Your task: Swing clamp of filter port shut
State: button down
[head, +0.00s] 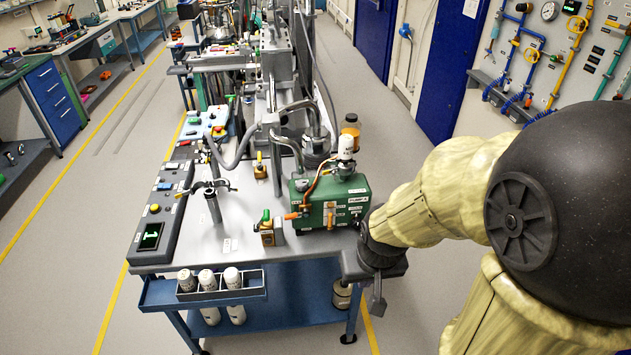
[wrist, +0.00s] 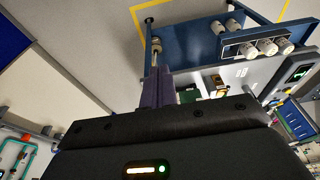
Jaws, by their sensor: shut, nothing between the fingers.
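A small metal port on a post (head: 212,192) stands on the grey bench top, left of the green pump box. Curved clamp arms spread out to both sides of its top, and the clamp looks open. I take this for the filter port, though no readable label confirms it. My gripper (head: 377,292) hangs past the bench's right front corner, well to the right of the port and apart from it. In the wrist view its fingers (wrist: 159,90) are together and empty. The port cannot be made out in the wrist view.
The green pump box (head: 335,203) with a white-capped filter and hose stands between my gripper and the port. A brass-coloured valve block (head: 268,233) sits before it. A tray of white bottles (head: 190,297) hangs on the bench front; a control panel (head: 160,215) lines the left edge.

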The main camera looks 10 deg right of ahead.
dwell(0.3)
jog(key=w+f+m+t+y+b, duration=0.1)
jog(key=w+f+m+t+b, duration=0.35)
jog(key=w, duration=0.55)
jog(key=w+f+m+t+y+b, duration=0.1)
jog(key=w+f+m+t+b, duration=0.2)
jog(key=w+f, duration=0.45)
jog(key=w+d+r+m+t+y+b, duration=0.2)
jog(key=w+d+r+m+t+b, duration=0.1)
jog(key=w+m+t, duration=0.4)
jog(key=shift+w+d+r+m+b, duration=0.2)
jog(key=shift+w+r+m+b, duration=0.35)
jog(key=shift+w, duration=0.65)
